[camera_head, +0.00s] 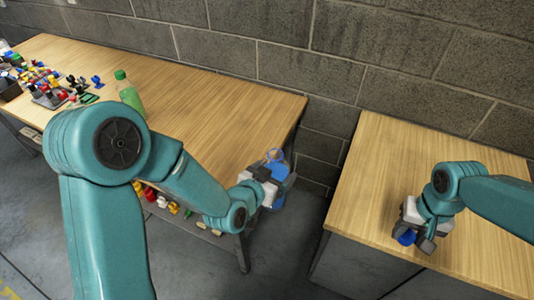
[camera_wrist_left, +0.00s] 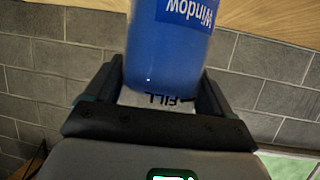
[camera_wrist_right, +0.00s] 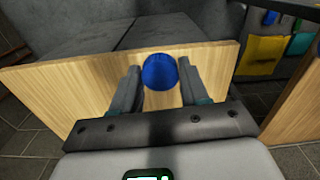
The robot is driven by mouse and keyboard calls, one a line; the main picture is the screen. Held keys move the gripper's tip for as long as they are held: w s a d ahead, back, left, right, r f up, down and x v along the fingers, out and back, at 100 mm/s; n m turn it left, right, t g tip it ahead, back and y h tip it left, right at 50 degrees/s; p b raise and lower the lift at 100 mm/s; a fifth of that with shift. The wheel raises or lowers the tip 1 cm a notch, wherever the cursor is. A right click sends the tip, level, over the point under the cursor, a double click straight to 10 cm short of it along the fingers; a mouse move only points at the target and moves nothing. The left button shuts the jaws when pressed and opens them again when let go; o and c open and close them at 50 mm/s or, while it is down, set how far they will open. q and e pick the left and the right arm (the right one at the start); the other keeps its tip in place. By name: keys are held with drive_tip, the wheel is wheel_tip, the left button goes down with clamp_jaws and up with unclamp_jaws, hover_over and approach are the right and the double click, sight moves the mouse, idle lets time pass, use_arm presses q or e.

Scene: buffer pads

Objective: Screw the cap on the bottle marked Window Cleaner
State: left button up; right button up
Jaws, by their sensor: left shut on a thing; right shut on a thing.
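The blue bottle (camera_head: 278,199) is held by my left gripper (camera_head: 271,179) at the right end of the left table, beyond its edge. In the left wrist view the bottle (camera_wrist_left: 165,60) is between the two fingers, with "Window" readable on its blue label (camera_wrist_left: 188,14). The rest of the label is out of view. My right gripper (camera_head: 418,232) is over the right table and shut on a blue cap (camera_head: 406,238). In the right wrist view the round cap (camera_wrist_right: 160,72) sits between the fingertips. Bottle and cap are well apart.
The left table (camera_head: 215,105) carries a green bottle (camera_head: 129,94) and several small coloured parts at its far left. The right table (camera_head: 390,160) is otherwise bare. A gap separates the tables. A grey block wall (camera_head: 330,50) stands behind both.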

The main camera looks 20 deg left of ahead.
use_arm(q)
drive_tip(key=s+d+f+m+g+h, duration=0.1)
drive_tip(key=s+d+f+m+h, duration=0.1)
drive_tip(key=d, duration=0.3)
drive_tip(key=s+d+f+m+g+h, duration=0.2)
drive_tip(key=s+d+f+m+h, duration=0.1)
drive_tip(key=d+h, duration=0.1)
drive_tip(key=shift+d+f+m, duration=0.3)
drive_tip(key=shift+d+f, duration=0.05)
drive_tip(key=shift+d, duration=0.5)
use_arm(e)
drive_tip(key=shift+s, duration=0.1)
drive_tip(key=shift+s+d+r+m, duration=0.2)
drive_tip(key=shift+d+r+m, duration=0.05)
drive_tip(key=shift+m, duration=0.25)
drive_tip(key=w+a+r+m, duration=0.2)
drive_tip(key=w+a+r, duration=0.2)
drive_tip(key=a+r, duration=0.5)
drive_tip(key=s+a+r+n, duration=0.1)
drive_tip(key=a, duration=0.6)
drive_tip(key=s+a+r+n, duration=0.1)
drive_tip(key=s+a+r, duration=0.1)
drive_tip(key=a, duration=0.6)
drive_tip(key=shift+a+n, duration=0.15)
drive_tip(key=shift+n, duration=0.25)
use_arm(q)
drive_tip(key=shift+w, duration=0.1)
